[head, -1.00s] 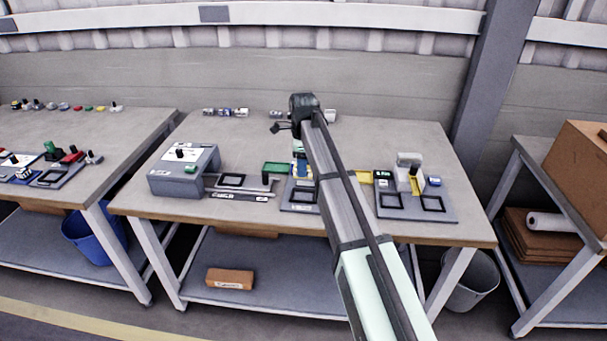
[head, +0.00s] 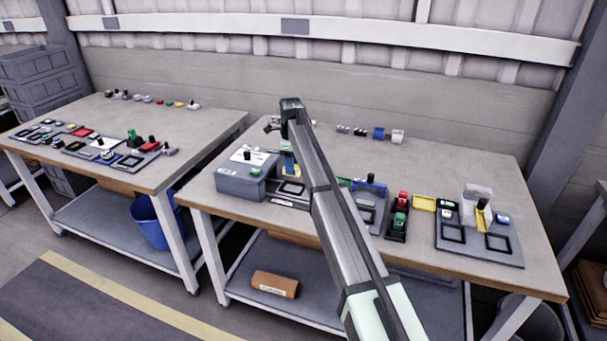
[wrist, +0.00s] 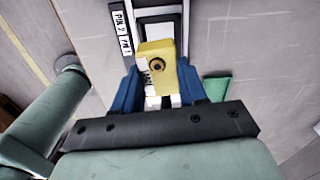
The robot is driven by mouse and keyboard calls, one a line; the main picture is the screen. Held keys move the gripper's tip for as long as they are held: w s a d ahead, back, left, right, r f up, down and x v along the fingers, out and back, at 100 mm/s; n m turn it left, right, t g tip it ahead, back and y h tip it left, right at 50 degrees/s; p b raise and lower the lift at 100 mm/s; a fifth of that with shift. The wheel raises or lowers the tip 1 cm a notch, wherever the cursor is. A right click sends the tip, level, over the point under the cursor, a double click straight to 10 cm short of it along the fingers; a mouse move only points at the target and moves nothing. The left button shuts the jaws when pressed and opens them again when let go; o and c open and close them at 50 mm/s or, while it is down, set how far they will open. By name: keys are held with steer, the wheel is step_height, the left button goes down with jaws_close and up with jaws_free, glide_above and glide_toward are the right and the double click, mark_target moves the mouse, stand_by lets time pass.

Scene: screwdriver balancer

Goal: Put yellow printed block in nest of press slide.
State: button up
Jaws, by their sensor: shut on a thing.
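The yellow printed block (wrist: 148,52) is held between the blue fingers of my gripper (wrist: 160,77) in the wrist view. It has a round dark-ringed mark and dark print on one side. Behind it lies the press slide with its dark square nest frame (wrist: 158,17), partly hidden by the block. In the head view my gripper (head: 288,166) is small and partly behind my arm, above the press slide nest (head: 291,188), right of the grey press box (head: 240,182). The block looks above the nest; contact cannot be told.
Right of my arm stand a red and green fixture (head: 399,222), a yellow tray (head: 424,203) and a grey plate with two square frames (head: 478,245). Small parts line the bench's back edge. A green block (wrist: 217,88) lies right of the gripper in the wrist view.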

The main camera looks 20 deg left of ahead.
steer(key=shift+m, duration=0.5)
steer(key=shift+f, duration=0.1)
steer(key=shift+f, duration=3.2)
steer(key=o, duration=1.2)
steer(key=shift+r, duration=0.15)
step_height(320, 180, up, 14)
steer(key=shift+f, duration=0.2)
